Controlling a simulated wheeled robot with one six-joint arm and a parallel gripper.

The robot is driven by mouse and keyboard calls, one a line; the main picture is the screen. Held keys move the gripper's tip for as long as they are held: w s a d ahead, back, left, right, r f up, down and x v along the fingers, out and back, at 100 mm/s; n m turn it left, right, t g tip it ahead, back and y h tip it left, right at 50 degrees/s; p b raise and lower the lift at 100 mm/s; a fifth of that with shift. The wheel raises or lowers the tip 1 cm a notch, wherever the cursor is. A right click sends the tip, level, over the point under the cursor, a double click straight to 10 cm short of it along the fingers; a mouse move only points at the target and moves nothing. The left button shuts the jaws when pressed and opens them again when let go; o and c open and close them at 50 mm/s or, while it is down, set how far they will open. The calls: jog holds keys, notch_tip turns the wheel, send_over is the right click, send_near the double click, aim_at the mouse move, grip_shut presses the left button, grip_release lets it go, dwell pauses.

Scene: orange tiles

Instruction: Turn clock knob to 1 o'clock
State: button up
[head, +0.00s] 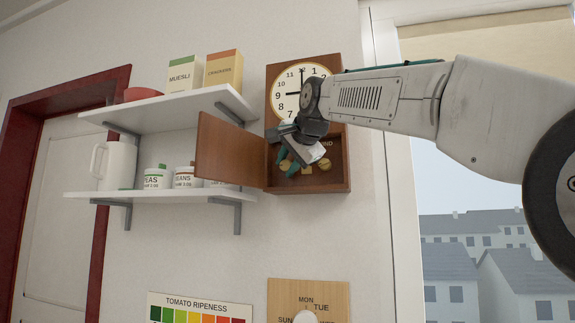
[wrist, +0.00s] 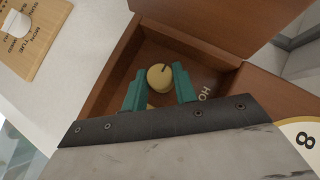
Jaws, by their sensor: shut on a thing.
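The wooden wall clock (head: 273,98) has a white face (head: 286,84) with one hand pointing to about 9 and another to about 12. Its lower compartment (head: 338,178) is open, with the door (head: 228,152) swung out to the left. Inside are a brass knob at the left (head: 284,166) and another at the right (head: 325,164). My gripper (head: 289,165) reaches into the compartment. In the wrist view its teal fingers (wrist: 159,72) are shut on a round brass knob (wrist: 161,79) beside lettering "HO". Part of the lettering is hidden.
The open door stands close to my gripper's left. White shelves (head: 180,110) at the left carry boxes, a red bowl (head: 142,94), cans and a white jug (head: 114,165). A wooden day-of-week board (head: 335,292) hangs below. A window is at the right.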

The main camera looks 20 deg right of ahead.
aim_at(285, 163)
jog(key=n+g+h, duration=0.2)
jog(key=shift+w+a+r+g, duration=0.1)
jog(key=shift+w+a+g, duration=0.1)
jog(key=shift+g, duration=0.1)
jog(key=shift+n+g+h, duration=0.8)
jog(key=shift+h, duration=0.3)
jog(key=o, duration=1)
jog(key=shift+c, duration=0.2)
jog(key=shift+v, duration=2.5)
jog(key=s+a, duration=0.5)
jog(key=s, duration=0.5)
jog(key=shift+s, duration=0.4)
